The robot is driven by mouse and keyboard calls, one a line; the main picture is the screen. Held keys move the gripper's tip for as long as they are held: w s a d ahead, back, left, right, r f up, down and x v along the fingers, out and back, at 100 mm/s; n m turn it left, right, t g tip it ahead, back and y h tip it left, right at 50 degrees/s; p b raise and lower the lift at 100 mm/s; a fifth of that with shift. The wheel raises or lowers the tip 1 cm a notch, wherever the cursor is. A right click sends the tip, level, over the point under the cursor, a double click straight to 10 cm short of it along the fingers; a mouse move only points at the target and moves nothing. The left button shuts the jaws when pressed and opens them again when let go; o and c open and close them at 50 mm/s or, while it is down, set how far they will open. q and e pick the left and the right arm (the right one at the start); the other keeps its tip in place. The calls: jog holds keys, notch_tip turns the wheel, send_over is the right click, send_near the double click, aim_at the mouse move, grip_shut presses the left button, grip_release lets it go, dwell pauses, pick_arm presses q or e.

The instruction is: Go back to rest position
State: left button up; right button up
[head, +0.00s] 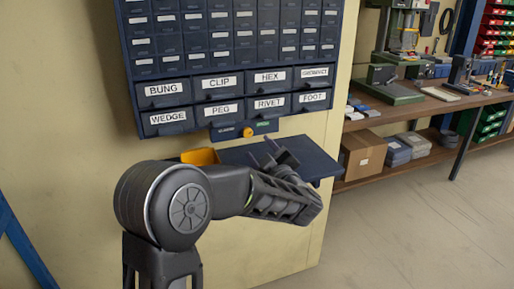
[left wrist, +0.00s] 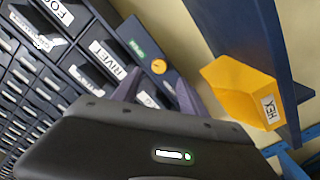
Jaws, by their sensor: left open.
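My left gripper (head: 270,148) is in front of the blue shelf below the drawer cabinet, fingers pointing up toward the cabinet. Its fingers also show in the left wrist view (left wrist: 155,90), spread apart with nothing between them. A yellow bin (head: 200,156) sits on the shelf, partly hidden behind my arm. My right gripper is not in view.
The blue drawer cabinet (head: 187,87) has labelled drawers and a small panel with a yellow button (head: 247,132). The blue shelf (head: 312,160) juts out beneath it. A workbench (head: 420,106) with a cardboard box (head: 362,155) stands at right. The floor at right is clear.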

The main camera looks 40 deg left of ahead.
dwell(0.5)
pick_arm(q)
jog(key=w+d+f+m+t+h, duration=0.25)
jog(key=d+f+m+h, duration=0.2)
jog(key=d+f, duration=0.25)
jog(key=w+d+f+m+t+h, duration=0.1)
jog(key=w+d+f+m+h, duration=0.3)
jog(key=d+f, duration=0.3)
jog(key=s+d+f+m+g+h, duration=0.25)
jog(key=s+d+f, duration=0.2)
jog(key=f, duration=0.35)
jog(key=s+d+f+m+g+h, duration=0.1)
jog(key=s+d+f+m+h, duration=0.1)
jog(key=s+d+f+h, duration=0.35)
jog(key=s+d+f+m+g, duration=0.1)
jog(key=s+d+f+g, duration=0.2)
jog(key=s+f, duration=0.4)
jog(key=s+d+f+m+g+h, duration=0.1)
jog(key=s+d+f+g, duration=0.2)
jog(key=s+f, duration=0.4)
jog(key=s+d+f+m+g+h, duration=0.1)
jog(key=s+d+f, duration=0.4)
jog(key=s, duration=1)
notch_tip(320, 180, down, 3)
jog(key=m+g, duration=0.1)
jog(key=g, duration=0.1)
jog(key=shift+d+r+g, duration=0.15)
jog(key=shift+r+g, duration=0.05)
jog(key=shift+g, duration=0.2)
